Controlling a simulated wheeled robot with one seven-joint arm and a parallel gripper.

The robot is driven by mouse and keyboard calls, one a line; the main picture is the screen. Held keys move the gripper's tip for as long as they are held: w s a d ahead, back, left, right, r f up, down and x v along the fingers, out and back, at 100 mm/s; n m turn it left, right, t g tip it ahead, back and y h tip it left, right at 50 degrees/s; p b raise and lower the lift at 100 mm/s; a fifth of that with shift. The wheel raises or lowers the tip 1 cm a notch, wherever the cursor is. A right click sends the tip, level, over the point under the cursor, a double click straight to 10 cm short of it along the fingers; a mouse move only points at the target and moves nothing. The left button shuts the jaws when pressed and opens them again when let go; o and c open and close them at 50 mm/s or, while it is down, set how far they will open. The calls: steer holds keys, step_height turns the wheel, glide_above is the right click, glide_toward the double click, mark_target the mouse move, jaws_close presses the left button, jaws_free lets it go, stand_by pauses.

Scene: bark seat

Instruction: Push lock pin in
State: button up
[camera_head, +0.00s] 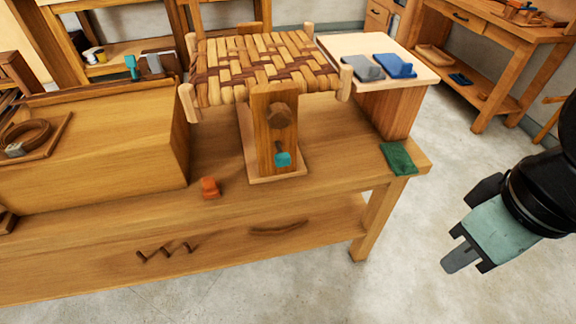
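A wooden stand (262,133) rises from a base plate on the workbench and holds up a seat of woven bark strips (263,68). On its front face is a brown faceted knob (280,115). Below the knob a small teal piece (283,159), which looks like the lock pin, sticks out of the face. How deep it sits cannot be told. My gripper (462,258) hangs at the right over the floor, beyond the bench's right end and well apart from the stand. Its dark fingers point down and left; their gap is not clear.
An orange block (209,188) lies left of the stand, and a green cloth (398,158) lies at the bench's right corner. Grey (362,67) and blue (395,65) items sit on a raised box (350,44). A large wooden case (95,150) fills the left. Open floor lies right.

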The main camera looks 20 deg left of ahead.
steer(key=w+a+f+n+t+b, duration=0.1)
steer(key=w+f+n, duration=0.1)
steer(key=w+a+f+n+t+y+b, duration=0.1)
steer(key=w+f+n+b, duration=0.1)
steer(key=w+f, duration=0.1)
steer(key=w+a+f+n+t+y+b, duration=0.1)
steer(key=w+f, duration=0.1)
steer(key=w, duration=0.1)
steer(key=shift+w+a+f+n, duration=0.2)
steer(key=shift+f+n, duration=0.1)
steer(key=shift+n, duration=0.1)
jaws_close()
steer(key=n+y+b, duration=1.5)
steer(key=n, duration=0.4)
glide_toward(279, 164)
steer(key=s+a, duration=0.3)
steer(key=a, duration=0.1)
steer(key=shift+t, duration=0.3)
steer(key=shift+w+a, duration=0.3)
steer(key=shift+w, duration=0.35)
steer(key=shift+w+a, duration=0.25)
steer(key=shift+w, duration=0.4)
steer(key=shift+w+a, duration=0.3)
steer(key=shift+w, duration=0.35)
